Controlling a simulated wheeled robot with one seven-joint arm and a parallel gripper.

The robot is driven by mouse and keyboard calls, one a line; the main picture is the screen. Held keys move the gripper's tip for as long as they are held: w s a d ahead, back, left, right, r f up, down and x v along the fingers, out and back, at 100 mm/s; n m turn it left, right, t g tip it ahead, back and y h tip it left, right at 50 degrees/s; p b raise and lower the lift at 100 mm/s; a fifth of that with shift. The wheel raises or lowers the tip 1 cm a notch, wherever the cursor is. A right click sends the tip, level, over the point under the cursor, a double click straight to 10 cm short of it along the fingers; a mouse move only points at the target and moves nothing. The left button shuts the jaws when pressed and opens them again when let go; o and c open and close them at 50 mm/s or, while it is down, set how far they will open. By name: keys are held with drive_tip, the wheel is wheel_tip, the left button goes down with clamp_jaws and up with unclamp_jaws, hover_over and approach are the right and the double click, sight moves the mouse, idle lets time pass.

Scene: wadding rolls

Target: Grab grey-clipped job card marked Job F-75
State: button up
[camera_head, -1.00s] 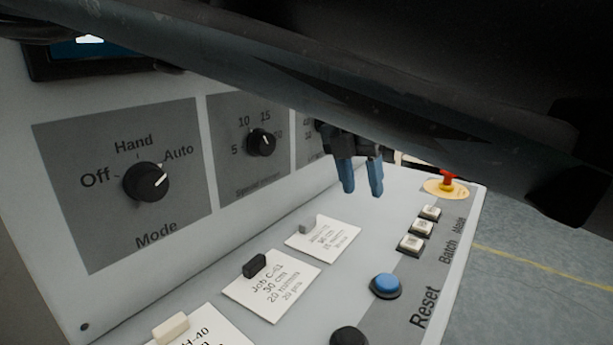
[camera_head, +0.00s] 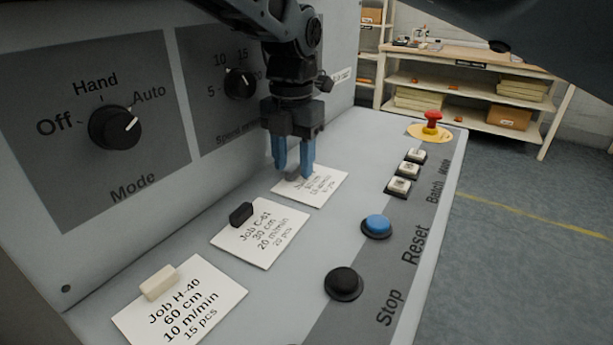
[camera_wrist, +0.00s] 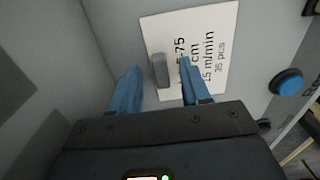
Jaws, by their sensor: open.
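The job card (camera_head: 326,187) with the grey clip lies on the sloped panel, farthest of the three cards. In the wrist view the card (camera_wrist: 215,40) reads "-75", "15 m/min" and "35 pcs"; the start of its top line is covered. Its grey clip (camera_wrist: 159,71) stands up at the card's left edge. My gripper (camera_head: 294,172) points down over this card, open and empty. In the wrist view its blue fingertips (camera_wrist: 160,65) appear on either side of the clip, the right one overlapping the card.
Job C-61 with a black clip (camera_head: 241,214) and Job H-40 with a cream clip (camera_head: 159,283) lie nearer. Right are a blue Reset button (camera_head: 377,225), black Stop button (camera_head: 343,283), white buttons (camera_head: 404,178) and red emergency stop (camera_head: 432,119). The upright panel rises behind.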

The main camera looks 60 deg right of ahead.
drive_tip(key=shift+f, duration=0.25)
drive_tip(key=shift+c, duration=0.5)
drive_tip(key=shift+d, duration=0.1)
clamp_jaws()
